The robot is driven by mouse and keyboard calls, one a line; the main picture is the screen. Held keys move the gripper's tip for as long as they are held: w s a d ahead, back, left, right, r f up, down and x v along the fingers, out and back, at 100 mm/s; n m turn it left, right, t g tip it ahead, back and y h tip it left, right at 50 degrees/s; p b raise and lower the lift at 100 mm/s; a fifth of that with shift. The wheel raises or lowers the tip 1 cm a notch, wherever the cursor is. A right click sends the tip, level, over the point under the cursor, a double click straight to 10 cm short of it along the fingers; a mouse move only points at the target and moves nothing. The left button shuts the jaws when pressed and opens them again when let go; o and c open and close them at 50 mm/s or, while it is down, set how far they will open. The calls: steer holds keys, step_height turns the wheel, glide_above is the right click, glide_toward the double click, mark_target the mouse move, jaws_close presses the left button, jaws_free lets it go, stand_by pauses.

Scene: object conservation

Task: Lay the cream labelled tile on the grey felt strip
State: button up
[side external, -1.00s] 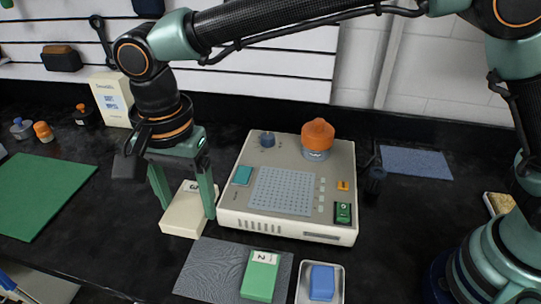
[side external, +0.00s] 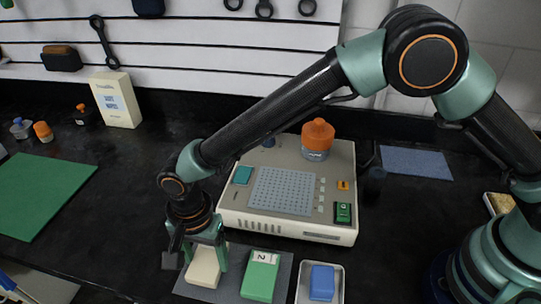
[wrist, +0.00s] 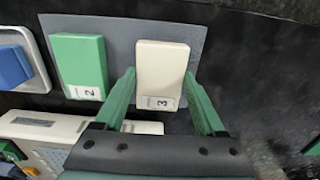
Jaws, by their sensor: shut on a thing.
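The cream tile (side external: 203,268) with a white label reading 3 is between the fingers of my gripper (side external: 205,262), which is shut on it. The tile is over the left end of the grey felt strip (side external: 231,284), label end toward the cream device; I cannot tell whether it rests on the felt or is just above. In the wrist view the cream tile (wrist: 162,68) lies flat, roughly square to the grey felt strip (wrist: 121,45). A green tile labelled 2 (side external: 259,280) lies on the strip beside it, with a narrow gap between.
A cream device (side external: 290,227) with an orange-capped jar (side external: 317,140) stands just behind the strip. A white tray (side external: 338,285) holding a blue block (side external: 322,282) is to the right. A green mat (side external: 40,190) lies at left. The black bench between is clear.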

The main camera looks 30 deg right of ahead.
mark_target(206, 261)
steer(key=shift+f, duration=0.4)
steer(key=shift+f, duration=0.1)
steer(key=o, duration=1.6)
step_height(206, 261, up, 11)
steer(key=w+d+r+n, duration=0.1)
steer(key=w+d+r, duration=0.2)
steer(key=d+r, duration=0.4)
steer(key=d+r+n+t+y, duration=0.1)
steer(key=d+r+n+t, duration=0.3)
steer(key=d, duration=0.7)
steer(key=s+d+n, duration=0.1)
steer(key=s+d, duration=0.1)
steer(key=d, duration=0.4)
steer(key=s+d+r+n+t, duration=0.1)
steer(key=s+d, duration=0.2)
steer(key=d, duration=0.3)
steer(key=s+d+r+n+h, duration=0.1)
steer(key=s+d+n, duration=0.1)
steer(key=d, duration=0.5)
steer(key=shift+s+t, duration=0.3)
steer(key=shift+s, duration=0.15)
